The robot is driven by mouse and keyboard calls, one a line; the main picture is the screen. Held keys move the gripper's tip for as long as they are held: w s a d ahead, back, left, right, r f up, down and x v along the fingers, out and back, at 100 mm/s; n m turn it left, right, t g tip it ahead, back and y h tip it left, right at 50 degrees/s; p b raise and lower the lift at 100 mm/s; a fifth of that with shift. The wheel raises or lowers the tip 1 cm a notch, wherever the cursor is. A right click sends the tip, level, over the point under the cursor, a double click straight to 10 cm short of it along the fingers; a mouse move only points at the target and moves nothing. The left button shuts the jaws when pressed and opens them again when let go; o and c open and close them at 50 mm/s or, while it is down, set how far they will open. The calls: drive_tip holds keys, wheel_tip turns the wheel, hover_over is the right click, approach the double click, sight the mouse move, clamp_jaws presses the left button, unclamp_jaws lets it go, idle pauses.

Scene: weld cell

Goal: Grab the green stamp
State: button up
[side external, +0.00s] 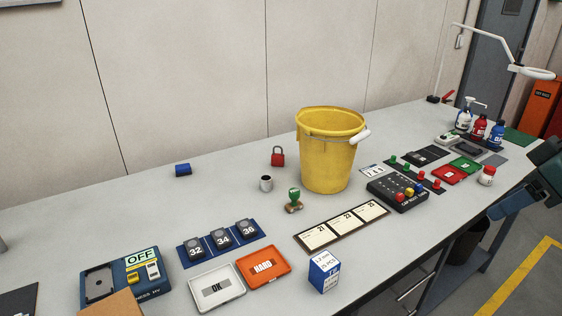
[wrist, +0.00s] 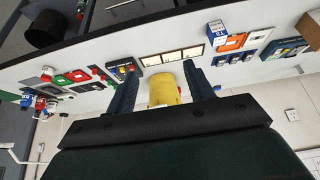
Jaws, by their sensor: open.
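The green stamp (side external: 294,195) has a rounded green handle on a brown base. It stands upright on the grey workbench (side external: 120,222), in front of the yellow bucket (side external: 327,160). I cannot make the stamp out in the wrist view. My gripper (wrist: 160,76) is open and empty, with its two dark blue fingers apart. In the side view it shows at the right edge, beyond the bench's front edge and far from the stamp. The wrist view shows the yellow bucket (wrist: 163,90) between the fingers, at a distance.
A black button box (side external: 398,194) is to the right. Number blocks (side external: 221,240) sit to the left.

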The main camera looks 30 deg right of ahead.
drive_tip(key=w+a+f+n+g+y, duration=0.1)
drive_tip(key=w+f+n, duration=0.15)
drive_tip(key=w, duration=0.75)
drive_tip(key=w+f+n, duration=0.1)
drive_tip(key=w+n, duration=0.2)
drive_tip(key=w, duration=0.7)
drive_tip(key=w+f+n, duration=0.1)
drive_tip(key=w+f, duration=0.3)
drive_tip(key=f, duration=0.1)
drive_tip(key=w+f+n+g+y, duration=0.1)
drive_tip(key=w+f, duration=0.4)
drive_tip(key=f, duration=0.1)
drive_tip(key=w+f+n+y, duration=0.1)
drive_tip(key=w+f, duration=0.4)
drive_tip(key=shift+w+f, duration=0.15)
drive_tip(key=shift+f, duration=0.05)
drive_tip(key=shift+w+a+f+n, duration=0.1)
drive_tip(key=shift+w+f+n, duration=0.15)
drive_tip(key=shift+f, duration=0.35)
